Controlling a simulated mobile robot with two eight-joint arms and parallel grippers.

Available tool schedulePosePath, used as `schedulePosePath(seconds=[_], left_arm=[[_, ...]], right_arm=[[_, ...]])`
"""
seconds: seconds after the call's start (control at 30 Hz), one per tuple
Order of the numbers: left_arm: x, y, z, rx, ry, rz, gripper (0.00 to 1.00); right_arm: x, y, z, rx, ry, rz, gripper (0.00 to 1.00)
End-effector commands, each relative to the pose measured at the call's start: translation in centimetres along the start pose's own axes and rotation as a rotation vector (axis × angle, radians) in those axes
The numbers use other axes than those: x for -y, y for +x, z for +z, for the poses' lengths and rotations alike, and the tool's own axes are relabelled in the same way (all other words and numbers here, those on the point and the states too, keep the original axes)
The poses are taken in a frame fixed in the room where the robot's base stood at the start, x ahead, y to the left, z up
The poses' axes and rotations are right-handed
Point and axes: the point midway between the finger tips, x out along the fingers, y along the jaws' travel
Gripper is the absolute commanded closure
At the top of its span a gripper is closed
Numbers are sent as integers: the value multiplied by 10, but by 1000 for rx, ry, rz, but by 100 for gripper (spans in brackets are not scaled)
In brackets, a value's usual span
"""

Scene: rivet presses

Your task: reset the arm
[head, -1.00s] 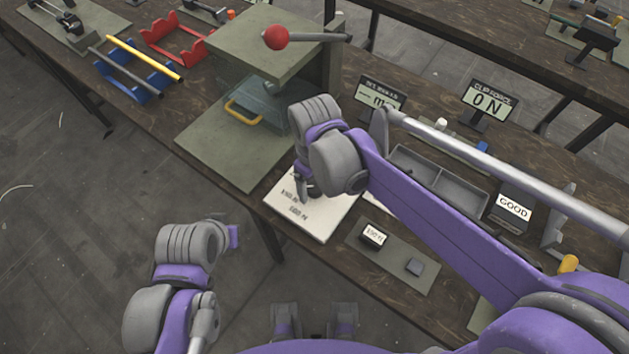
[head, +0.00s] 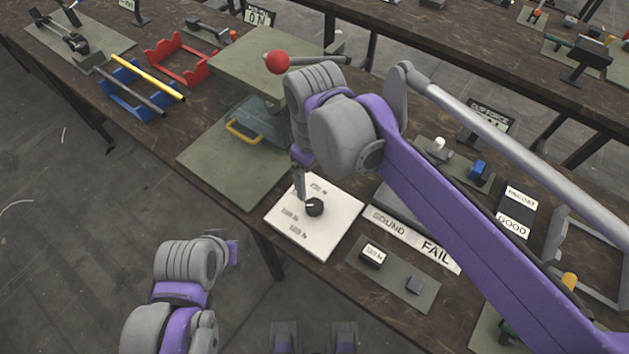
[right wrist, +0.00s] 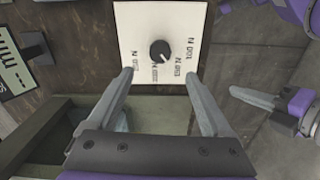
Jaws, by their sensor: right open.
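My right arm reaches in from the right over the bench. My right gripper (head: 303,190) points down at a white dial panel (head: 330,238) with a black knob (head: 314,207). In the right wrist view its two fingers (right wrist: 160,74) are spread with nothing between them, and the knob (right wrist: 160,50) lies beyond the tips. Whether a finger touches the panel is unclear. My left arm hangs low at the left, over the floor. Part of my left gripper (right wrist: 262,100) shows at the right edge of the right wrist view; its jaw gap is unclear.
A green press (head: 255,75) with a red-ball lever (head: 277,62) stands left of my right gripper. SOUND and FAIL labels (head: 411,238) and a small grey plate (head: 395,275) lie right of the panel. Blue (head: 135,92) and red (head: 178,62) racks stand at the far left.

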Motion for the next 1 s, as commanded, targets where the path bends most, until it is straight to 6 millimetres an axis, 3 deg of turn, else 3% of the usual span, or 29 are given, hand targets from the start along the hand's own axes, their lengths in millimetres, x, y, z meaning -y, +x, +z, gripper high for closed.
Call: schedulePosePath(seconds=[0.57, 0.67, 0.83, 1.0], left_arm=[[0, 0, 0, 0, 0, 0, 100], [0, -3, -2, -2, 0, 0, 100], [0, -9, -8, -6, 0, 0, 100], [0, -15, -13, -10, 0, 0, 100]], right_arm=[[-2, 1, 5, -9, 20, 4, 16], [-12, 6, 26, -47, 100, 21, 16], [-33, 27, 90, -177, 366, 79, 16], [-42, 56, 150, -319, 632, 145, 16]])
